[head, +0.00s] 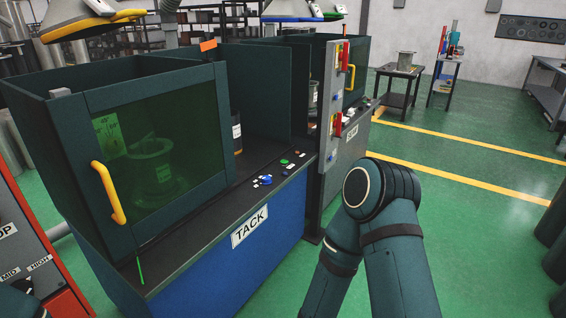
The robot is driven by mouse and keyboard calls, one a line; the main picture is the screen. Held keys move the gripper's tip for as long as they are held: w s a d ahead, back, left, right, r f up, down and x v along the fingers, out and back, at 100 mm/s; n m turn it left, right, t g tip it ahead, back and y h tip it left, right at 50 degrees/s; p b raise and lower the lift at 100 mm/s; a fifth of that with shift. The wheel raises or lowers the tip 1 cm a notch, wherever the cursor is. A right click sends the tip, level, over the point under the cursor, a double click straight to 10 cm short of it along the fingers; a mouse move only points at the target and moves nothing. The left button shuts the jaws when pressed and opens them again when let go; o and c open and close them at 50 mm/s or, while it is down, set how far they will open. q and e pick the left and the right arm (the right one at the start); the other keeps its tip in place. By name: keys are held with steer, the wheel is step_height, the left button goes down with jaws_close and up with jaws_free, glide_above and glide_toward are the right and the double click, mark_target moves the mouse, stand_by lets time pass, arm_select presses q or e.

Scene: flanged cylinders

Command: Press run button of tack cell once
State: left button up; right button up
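The tack cell, with its white TACK label (250,228) on a blue front, stands left of centre. Its dark ledge carries a control strip with a green button (284,162), a blue button (265,180) and several small controls and labels. The labels are too small to read, so I cannot tell which is the run button. The cell's tinted door (165,150) with a yellow handle (108,192) looks closed. A flanged cylinder (152,175) shows dimly behind it. My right arm is bent in front, right of the cell; its gripper is not visible. My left gripper is not in view.
A second cell with a grey front (345,165) and a yellow handle (350,77) adjoins behind. A red-edged panel (35,255) is at the lower left. A small table (398,72) stands farther back. Green floor right of the cells is mostly clear; dark cylinders (553,225) stand at the right edge.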

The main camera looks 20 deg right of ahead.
stand_by(0.3)
jaws_close()
stand_by(1.1)
